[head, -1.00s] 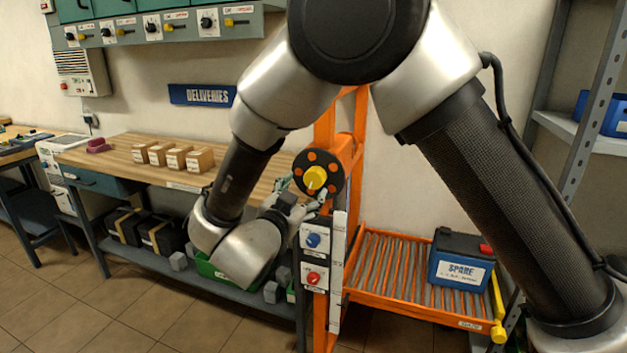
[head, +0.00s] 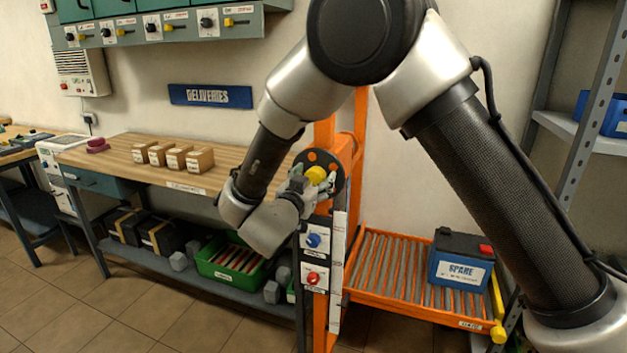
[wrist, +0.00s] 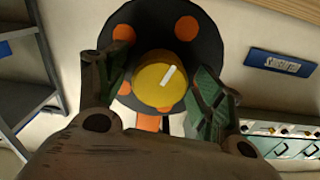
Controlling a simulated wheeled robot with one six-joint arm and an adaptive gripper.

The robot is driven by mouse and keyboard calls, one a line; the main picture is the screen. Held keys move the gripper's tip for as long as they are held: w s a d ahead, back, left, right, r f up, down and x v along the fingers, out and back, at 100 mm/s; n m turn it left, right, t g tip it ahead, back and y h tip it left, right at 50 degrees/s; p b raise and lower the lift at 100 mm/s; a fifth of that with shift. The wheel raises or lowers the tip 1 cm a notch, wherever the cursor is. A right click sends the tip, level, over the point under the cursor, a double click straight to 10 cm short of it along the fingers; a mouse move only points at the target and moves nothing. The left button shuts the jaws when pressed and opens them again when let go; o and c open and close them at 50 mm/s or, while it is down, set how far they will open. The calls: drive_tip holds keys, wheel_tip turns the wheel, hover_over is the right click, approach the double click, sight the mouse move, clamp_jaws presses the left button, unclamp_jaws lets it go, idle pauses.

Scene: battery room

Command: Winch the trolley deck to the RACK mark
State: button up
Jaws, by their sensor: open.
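The orange trolley (head: 322,130) stands in the middle of the head view. A black winch disc with orange spots and a yellow knob (head: 316,175) is on its mast. In the wrist view the yellow knob (wrist: 160,78) with a white line lies between my fingertips. My gripper (head: 308,185) is open around the knob; whether the fingers touch it I cannot tell. The roller deck (head: 390,265) sits low, to the right of the mast. A blue and black battery marked SPARE (head: 459,270) stands on it. The RACK mark is not readable.
A panel with a blue knob (head: 313,240) and a red knob (head: 313,278) is below the winch. A wooden bench (head: 110,150) with small boxes is left. A grey shelf post (head: 597,100) is right. A green bin (head: 215,270) is under the bench.

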drive_tip(key=c, duration=1)
drive_tip(key=shift+m, duration=0.3)
drive_tip(key=m, duration=1)
drive_tip(key=shift+m, duration=0.4)
drive_tip(key=shift+f, duration=0.1)
drive_tip(key=o, duration=1)
drive_tip(key=shift+s, duration=0.15)
